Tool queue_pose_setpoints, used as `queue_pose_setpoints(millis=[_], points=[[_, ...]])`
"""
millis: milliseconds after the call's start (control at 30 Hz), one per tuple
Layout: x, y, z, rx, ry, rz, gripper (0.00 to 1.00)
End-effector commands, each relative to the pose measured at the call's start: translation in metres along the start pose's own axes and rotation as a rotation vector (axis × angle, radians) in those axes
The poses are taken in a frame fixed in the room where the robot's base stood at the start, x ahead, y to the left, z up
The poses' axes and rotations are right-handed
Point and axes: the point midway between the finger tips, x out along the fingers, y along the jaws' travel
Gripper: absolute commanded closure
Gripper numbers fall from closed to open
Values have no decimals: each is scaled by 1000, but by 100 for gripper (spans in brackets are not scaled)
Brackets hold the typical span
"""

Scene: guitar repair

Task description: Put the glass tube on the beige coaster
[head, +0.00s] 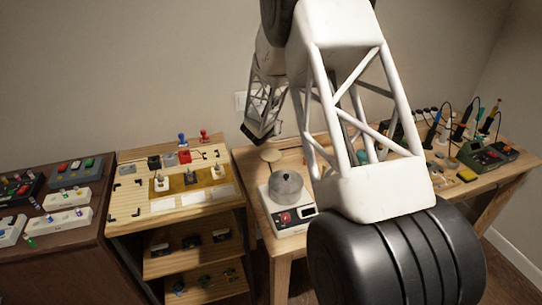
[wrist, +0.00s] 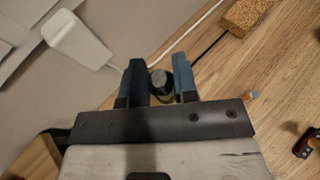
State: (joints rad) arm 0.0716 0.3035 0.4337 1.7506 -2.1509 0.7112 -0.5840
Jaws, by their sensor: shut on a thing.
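My gripper (wrist: 159,72) is shut on a short, round, greyish tube (wrist: 158,82), seen nearly end-on between the two blue-grey fingers in the wrist view. I take it to be the glass tube; its lower part is hidden. In the head view my wrist end is above the back left of the wooden workbench, and the fingers and tube cannot be made out.
A white scale (head: 290,221) with a grey pot (head: 286,187) stands at the bench front left. Soldering tools and a green station (head: 486,155) crowd the right. In the wrist view, a cork-like block (wrist: 246,14), cables and a white plug (wrist: 80,40) are near.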

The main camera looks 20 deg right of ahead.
Motion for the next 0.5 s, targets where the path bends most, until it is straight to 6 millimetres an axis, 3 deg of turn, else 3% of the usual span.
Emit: queue_pose_setpoints(millis=[200, 500], points=[[-4, 11, -2, -18, -1, 45, 86], [-4, 11, -2, -19, -1, 47, 86]])
